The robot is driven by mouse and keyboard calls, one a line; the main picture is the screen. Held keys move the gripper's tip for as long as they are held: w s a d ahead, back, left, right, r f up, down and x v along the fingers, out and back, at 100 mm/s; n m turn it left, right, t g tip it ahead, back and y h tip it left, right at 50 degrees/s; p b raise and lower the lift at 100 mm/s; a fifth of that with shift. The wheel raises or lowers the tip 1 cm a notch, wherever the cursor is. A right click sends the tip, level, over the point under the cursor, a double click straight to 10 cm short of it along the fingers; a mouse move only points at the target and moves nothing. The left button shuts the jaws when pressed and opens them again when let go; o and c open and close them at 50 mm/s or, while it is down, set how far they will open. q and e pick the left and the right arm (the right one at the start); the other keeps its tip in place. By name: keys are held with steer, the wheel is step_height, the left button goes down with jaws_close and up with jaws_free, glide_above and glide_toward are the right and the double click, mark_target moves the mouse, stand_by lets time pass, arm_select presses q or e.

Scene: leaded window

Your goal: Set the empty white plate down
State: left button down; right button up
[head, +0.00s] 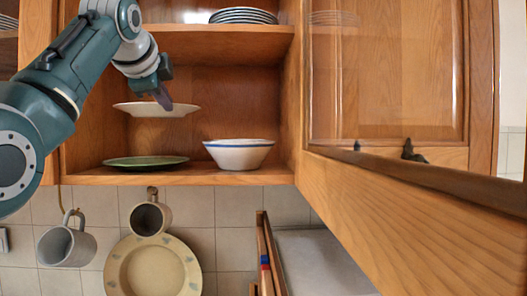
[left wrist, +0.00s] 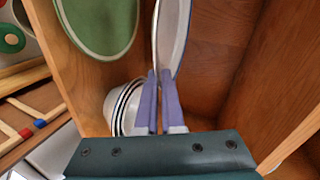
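The white plate (head: 145,109) is held level in the open cupboard, above the lower shelf and apart from it. It looks empty. In the left wrist view the plate (left wrist: 174,35) shows nearly edge-on, its rim between the fingertips. My left gripper (head: 164,101) is shut on the plate's right part; in the left wrist view its purple fingers (left wrist: 159,78) pinch the rim. Below the plate, a green plate (head: 145,161) lies on the lower shelf (head: 200,178). My right gripper is in neither view.
A white bowl with a blue rim (head: 238,154) stands right of the green plate. Stacked plates (head: 243,16) sit on the shelf above. The open cupboard door (head: 420,190) fills the right side. Two mugs (head: 66,244) and (head: 150,216) and a yellowish plate (head: 152,270) are below.

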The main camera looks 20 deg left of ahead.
arm_select(q)
step_height(320, 180, down, 11)
steer(key=shift+f+p, duration=0.1)
steer(key=shift+p, duration=1.1)
steer(key=c, duration=1)
jaws_free()
steer(key=shift+c, duration=0.2)
steer(key=b+v, duration=0.3)
steer(key=v, duration=0.9)
steer(key=s+d+f+n+g+h, duration=0.2)
steer(key=s+d+f, duration=0.2)
steer(key=f, duration=0.5)
steer(key=s+d+f+n+g+h, duration=0.1)
steer(key=s+d+f+g, duration=0.15)
steer(key=d+f, duration=0.45)
steer(key=s+d+f+n+g+h, duration=0.1)
steer(key=s+d+f+n+g, duration=0.1)
steer(key=s+f, duration=0.5)
steer(key=s+d+f+n+g+h, duration=0.2)
steer(key=s+d+f, duration=0.4)
steer(key=s, duration=0.6)
steer(key=shift+f+n, duration=0.55)
steer(key=shift+n, duration=0.35)
steer(key=shift+s, duration=0.1)
